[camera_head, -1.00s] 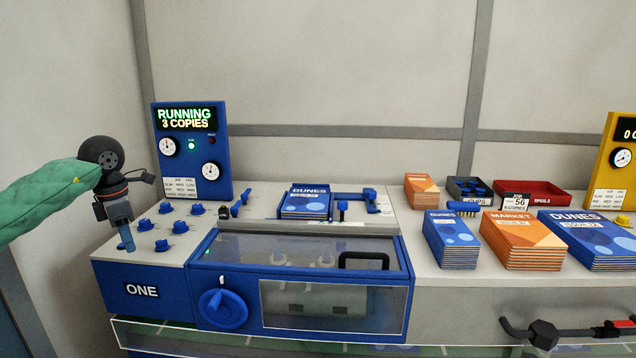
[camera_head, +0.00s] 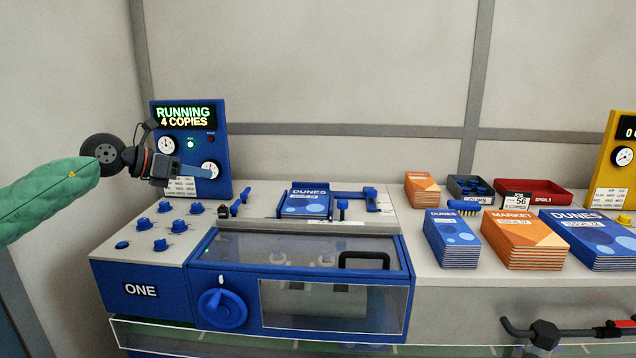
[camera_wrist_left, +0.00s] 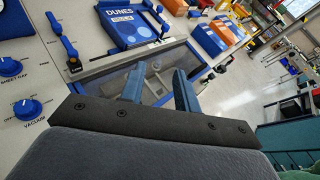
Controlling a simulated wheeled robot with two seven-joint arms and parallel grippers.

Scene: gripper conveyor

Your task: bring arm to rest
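My left arm, in a green sleeve, comes in from the left in the head view. My left gripper (camera_head: 198,172) points to the right, in front of the lower part of the blue control panel (camera_head: 218,130). It holds nothing. In the left wrist view its two blue fingers (camera_wrist_left: 158,80) stand apart with a gap between them, seen above the press. The panel's screen reads "RUNNING 4 COPIES", and a green light is lit under it. My right gripper does not show.
Blue press ONE (camera_head: 140,290) has knobs (camera_head: 161,245) on its top at left and a clear front cover (camera_head: 330,305). A DUNES stack (camera_head: 305,203) lies on it. Booklet stacks (camera_head: 520,240) and a red tray (camera_head: 540,193) stand at right. The air above the press is free.

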